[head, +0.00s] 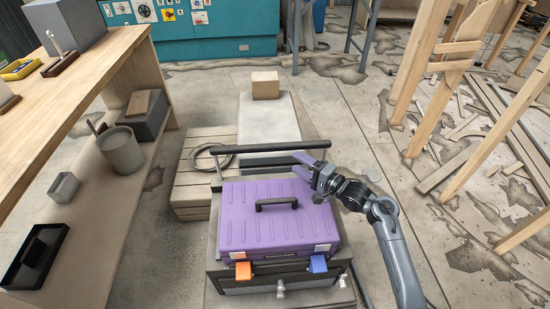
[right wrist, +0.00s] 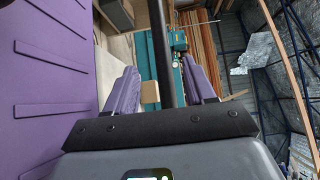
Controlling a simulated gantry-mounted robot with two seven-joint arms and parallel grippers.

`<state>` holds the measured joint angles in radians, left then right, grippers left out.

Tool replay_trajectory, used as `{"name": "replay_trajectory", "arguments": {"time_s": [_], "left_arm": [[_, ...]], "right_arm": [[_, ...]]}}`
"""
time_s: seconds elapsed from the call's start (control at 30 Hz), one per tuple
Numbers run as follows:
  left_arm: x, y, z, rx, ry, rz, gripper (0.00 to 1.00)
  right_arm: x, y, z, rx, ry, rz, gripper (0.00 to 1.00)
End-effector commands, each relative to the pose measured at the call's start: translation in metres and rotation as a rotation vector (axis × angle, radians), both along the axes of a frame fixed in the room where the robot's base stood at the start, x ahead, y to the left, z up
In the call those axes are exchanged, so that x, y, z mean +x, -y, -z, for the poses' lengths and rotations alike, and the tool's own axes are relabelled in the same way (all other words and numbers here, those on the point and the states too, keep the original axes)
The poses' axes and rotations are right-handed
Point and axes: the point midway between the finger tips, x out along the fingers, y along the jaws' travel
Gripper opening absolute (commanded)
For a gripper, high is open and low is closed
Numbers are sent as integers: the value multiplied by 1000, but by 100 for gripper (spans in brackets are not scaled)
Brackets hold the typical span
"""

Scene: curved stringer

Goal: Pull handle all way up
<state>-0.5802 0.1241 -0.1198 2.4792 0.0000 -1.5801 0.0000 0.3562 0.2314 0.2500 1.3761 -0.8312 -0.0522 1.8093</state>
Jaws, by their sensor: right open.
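A black handle bar (head: 260,148) runs across the back of a low dark cart (head: 225,287), behind a purple toolbox (head: 250,232). The toolbox lies on the cart and has its own small black handle (head: 276,204) on its lid. My right gripper (head: 301,165) is at the right end of the bar, with its purple fingers apart. In the right wrist view, the dark bar (right wrist: 158,45) runs upright between the open fingers (right wrist: 158,66), with gaps on both sides. I cannot tell how deep the bar sits between them. My left gripper is out of view.
A wooden workbench (head: 62,90) with a lower shelf stands at the left. A slatted wooden pallet (head: 190,185) lies left of the bar. A small cardboard box (head: 265,85) sits on a pale platform (head: 268,118) behind it. Wooden framing (head: 450,85) and loose boards fill the right.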

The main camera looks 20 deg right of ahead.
Motion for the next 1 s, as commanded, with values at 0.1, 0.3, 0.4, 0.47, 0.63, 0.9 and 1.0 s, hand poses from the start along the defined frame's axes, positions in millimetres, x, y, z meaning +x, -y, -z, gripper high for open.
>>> {"name": "replay_trajectory", "arguments": {"time_s": [0.1, 0.3, 0.4, 0.47, 0.63, 0.9, 1.0], "left_arm": [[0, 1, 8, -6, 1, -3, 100], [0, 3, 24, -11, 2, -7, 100], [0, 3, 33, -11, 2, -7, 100], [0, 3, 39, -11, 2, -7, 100], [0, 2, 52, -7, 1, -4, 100], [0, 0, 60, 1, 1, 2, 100], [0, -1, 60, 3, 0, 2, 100]], "right_arm": [[9, -5, 2, 1, 4, -1, 54], [34, -19, 3, 2, 5, -1, 54], [48, -28, 3, 1, 3, -2, 54], [56, -33, 4, 1, 3, -1, 54], [76, -44, 3, 0, 4, -1, 54], [91, -53, 1, 0, 1, 0, 54], [92, -53, 0, 0, 1, 0, 54]]}}
